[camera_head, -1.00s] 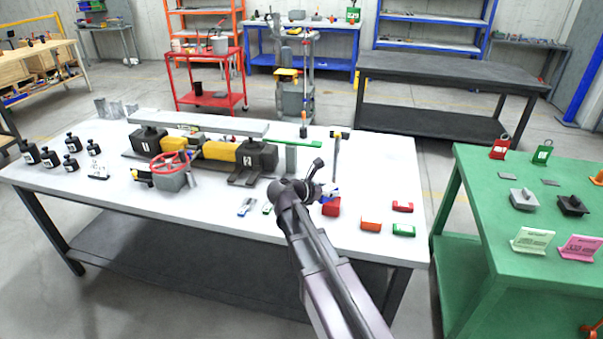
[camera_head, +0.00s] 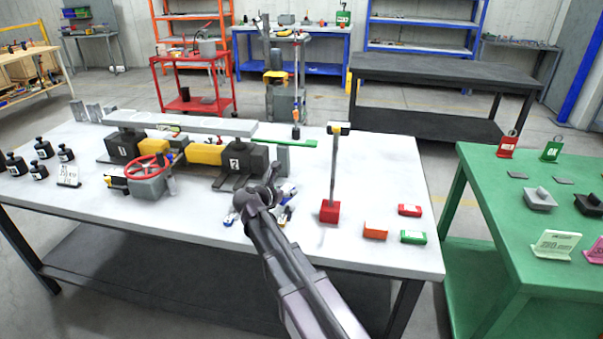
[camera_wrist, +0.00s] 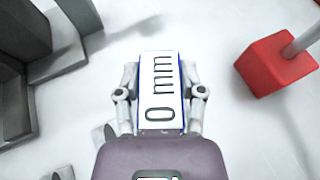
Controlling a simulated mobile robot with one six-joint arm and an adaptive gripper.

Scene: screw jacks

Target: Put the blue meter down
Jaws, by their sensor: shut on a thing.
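The blue meter (camera_wrist: 160,92) sits between the two fingers of my gripper (camera_wrist: 160,78) in the wrist view. Its white face reads "0 mm" and a thin blue edge shows along its sides. The fingers are closed on it from both sides. In the head view my gripper (camera_head: 277,203) is low over the front part of the white table (camera_head: 200,235), left of the red block with the post. My arm mostly hides the meter there. I cannot tell whether the meter touches the table.
A red block (camera_head: 329,211) with an upright post stands to the right, also in the wrist view (camera_wrist: 275,65). Orange (camera_head: 375,230), red (camera_head: 409,210) and green (camera_head: 413,237) pieces lie beyond it. A screw jack rig with a red handwheel (camera_head: 147,167) stands left.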

